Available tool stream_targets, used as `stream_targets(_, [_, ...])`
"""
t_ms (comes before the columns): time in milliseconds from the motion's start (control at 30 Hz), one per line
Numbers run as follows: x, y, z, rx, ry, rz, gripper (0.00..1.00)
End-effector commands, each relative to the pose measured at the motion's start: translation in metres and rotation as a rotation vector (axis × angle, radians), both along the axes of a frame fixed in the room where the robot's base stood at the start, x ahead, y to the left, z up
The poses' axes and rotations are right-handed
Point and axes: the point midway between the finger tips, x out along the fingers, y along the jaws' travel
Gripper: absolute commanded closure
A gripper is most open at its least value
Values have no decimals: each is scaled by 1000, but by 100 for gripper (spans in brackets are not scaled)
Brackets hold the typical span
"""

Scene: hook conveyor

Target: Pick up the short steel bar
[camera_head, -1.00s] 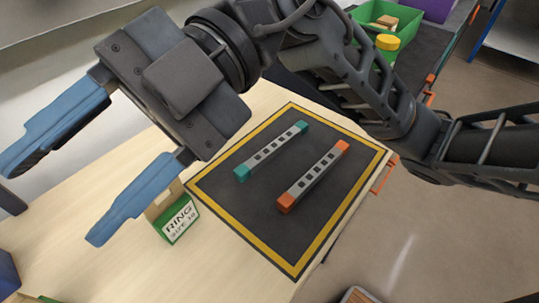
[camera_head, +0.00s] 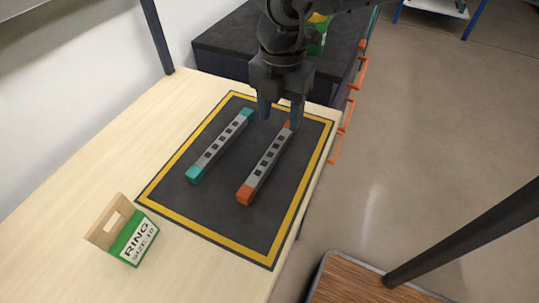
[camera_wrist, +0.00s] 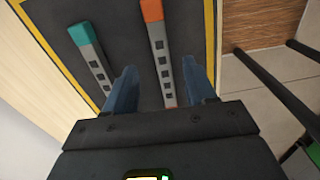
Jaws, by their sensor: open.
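Two grey bars with dark square marks lie on a dark mat (camera_head: 190,208) with a yellow border. One bar has teal ends (camera_head: 218,147); the other has orange ends (camera_head: 265,163). They look close in length, so I cannot tell which is the short one. My gripper (camera_head: 281,112) is open and empty over the far end of the orange-ended bar, hiding part of it. In the wrist view, the orange-ended bar (camera_wrist: 162,52) runs between the blue fingers (camera_wrist: 161,88). The teal-ended bar (camera_wrist: 92,58) lies left of them.
A green and white box labelled RING (camera_head: 133,237) stands on the pale wooden table (camera_head: 60,225) at the left. A dark surface (camera_head: 222,45) is behind the table. Orange handles (camera_head: 349,115) line the right edge, with open floor beyond. A wood-topped surface (camera_head: 365,285) is at the lower right.

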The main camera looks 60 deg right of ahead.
Motion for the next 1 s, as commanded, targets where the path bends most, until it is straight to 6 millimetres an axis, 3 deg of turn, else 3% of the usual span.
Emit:
stream_targets(500, [-1,-1,-61,5,0,2,45])
stream_targets(800, [-1,-1,-66,4,-1,4,45])
stream_targets(1000, [-1,-1,-65,4,-1,4,64])
